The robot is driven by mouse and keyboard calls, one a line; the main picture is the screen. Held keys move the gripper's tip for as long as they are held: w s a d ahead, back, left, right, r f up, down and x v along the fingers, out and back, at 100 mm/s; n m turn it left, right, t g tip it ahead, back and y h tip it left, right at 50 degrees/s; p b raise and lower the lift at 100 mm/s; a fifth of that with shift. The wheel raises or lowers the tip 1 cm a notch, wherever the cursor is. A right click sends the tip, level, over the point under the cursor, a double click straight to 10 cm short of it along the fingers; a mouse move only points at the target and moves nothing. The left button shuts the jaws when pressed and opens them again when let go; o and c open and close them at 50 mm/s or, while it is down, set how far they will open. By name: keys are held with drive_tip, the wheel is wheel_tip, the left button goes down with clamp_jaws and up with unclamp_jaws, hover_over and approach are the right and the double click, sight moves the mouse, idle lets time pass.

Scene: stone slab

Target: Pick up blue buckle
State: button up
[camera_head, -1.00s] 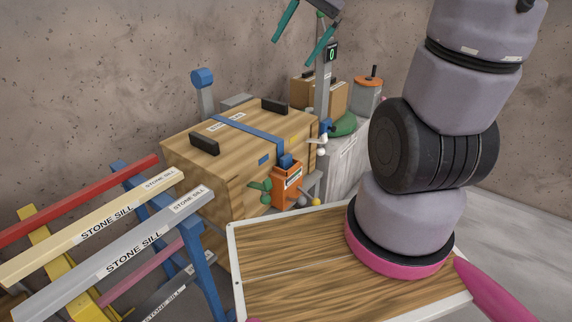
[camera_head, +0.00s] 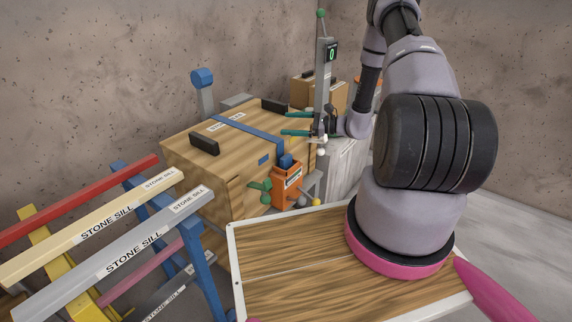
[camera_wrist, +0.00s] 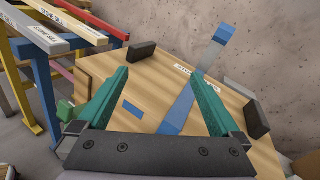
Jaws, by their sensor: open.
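A blue buckle (camera_head: 287,161) sits at the near end of a blue strap (camera_head: 245,127) that lies across a wooden crate (camera_head: 205,150). It is just above an orange holder (camera_head: 287,185) at the crate's front. My gripper (camera_head: 286,123), with teal fingers, is open and empty over the crate's right part, above and behind the buckle. In the wrist view my open gripper (camera_wrist: 160,70) has the strap (camera_wrist: 184,103) running between its fingers, near the right one. The strap's near end goes under the gripper's palm there, so I cannot make out the buckle.
Two black handles (camera_head: 204,145) (camera_head: 274,105) stand up from the crate top. A grey post with a display (camera_head: 328,75) rises close beside my gripper. A rack of labelled bars (camera_head: 120,225) stands at left. A wood-topped surface (camera_head: 300,265) is in front.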

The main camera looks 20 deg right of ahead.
drive_tip(key=d+f+m+t+h, duration=0.2)
drive_tip(key=d+f+m+t, duration=0.15)
drive_tip(key=f, duration=0.65)
drive_tip(key=m+t+h, duration=0.3)
drive_tip(key=m+t, duration=0.1)
drive_tip(key=m, duration=0.2)
approach(288, 160)
drive_tip(key=shift+n, duration=0.25)
drive_tip(key=x, duration=1)
drive_tip(key=shift+w+a+f, duration=0.1)
drive_tip(key=shift+w+f, duration=0.05)
drive_tip(key=shift+w, duration=0.3)
drive_tip(key=c, duration=1.3)
drive_tip(key=shift+c, duration=0.2)
